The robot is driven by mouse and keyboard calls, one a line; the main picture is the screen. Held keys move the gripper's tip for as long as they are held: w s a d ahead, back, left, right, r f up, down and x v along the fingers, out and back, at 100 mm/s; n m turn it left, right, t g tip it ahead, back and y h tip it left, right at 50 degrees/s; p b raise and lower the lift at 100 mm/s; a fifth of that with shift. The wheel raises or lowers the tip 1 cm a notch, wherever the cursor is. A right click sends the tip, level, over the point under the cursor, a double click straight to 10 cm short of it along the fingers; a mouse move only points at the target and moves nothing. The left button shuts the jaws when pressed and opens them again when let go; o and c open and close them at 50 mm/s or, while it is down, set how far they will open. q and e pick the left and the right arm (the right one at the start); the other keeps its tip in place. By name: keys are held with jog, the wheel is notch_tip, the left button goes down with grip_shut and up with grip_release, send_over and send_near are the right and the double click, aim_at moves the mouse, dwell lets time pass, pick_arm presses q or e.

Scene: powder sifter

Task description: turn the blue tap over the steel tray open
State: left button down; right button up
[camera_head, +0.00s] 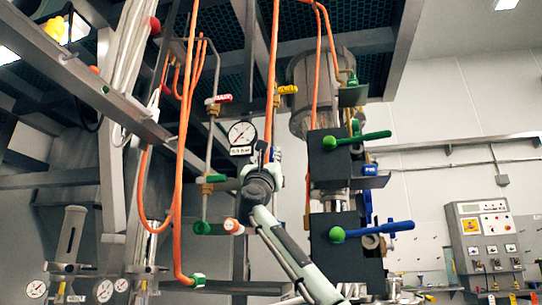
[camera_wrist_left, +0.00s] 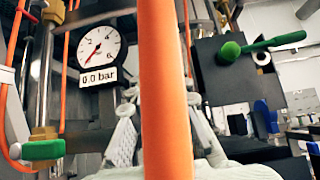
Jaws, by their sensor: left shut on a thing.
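My left gripper (camera_head: 262,160) is raised in the middle of the head view, apart from the blue tap. In the left wrist view its pale fingers (camera_wrist_left: 163,135) stand on both sides of an orange hose (camera_wrist_left: 163,70), and the gripper appears shut on it. The hose hides the space between the fingers. I cannot make out the steel tray clearly. My right gripper is not in view.
A green lever (camera_head: 358,138) sits on a black block above the blue tap. A pressure gauge (camera_head: 241,134) reading 0.0 bar hangs beside my left gripper. More orange hoses (camera_head: 182,150) hang left. A control panel (camera_head: 483,240) stands at the right.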

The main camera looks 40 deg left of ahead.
pick_arm(q)
jog(key=c, duration=1.4)
grip_release()
jog(key=v, duration=1.2)
